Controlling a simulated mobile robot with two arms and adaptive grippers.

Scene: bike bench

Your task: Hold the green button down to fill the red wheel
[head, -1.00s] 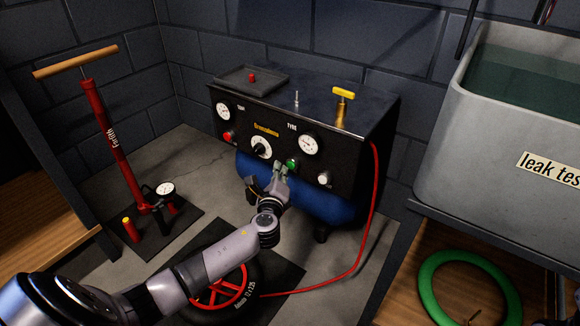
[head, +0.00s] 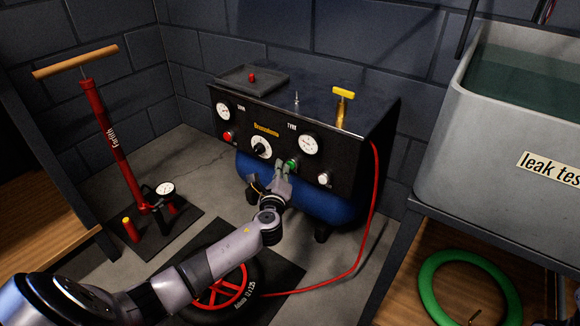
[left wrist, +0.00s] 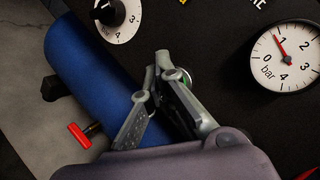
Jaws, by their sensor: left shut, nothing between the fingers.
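The green button (head: 292,164) is on the front of the black compressor panel (head: 345,160), left of and below the TYRE gauge (head: 309,145). My left gripper (head: 282,165) is shut and empty, its fingertips at the button's left side. In the left wrist view, the fingertips (left wrist: 158,72) partly cover the green button (left wrist: 188,78); I cannot tell whether they press it. The TYRE gauge (left wrist: 287,57) has its needle near 1 bar. The red wheel (head: 228,288) with a black tyre lies on a dark mat, partly behind my left arm. My right gripper is out of view.
A red hose (head: 368,220) runs from the compressor's right side to the wheel. A blue tank (head: 330,203) sits under the panel. A red floor pump (head: 118,150) stands left. A grey leak-test tub (head: 480,140) and green ring (head: 430,285) are right.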

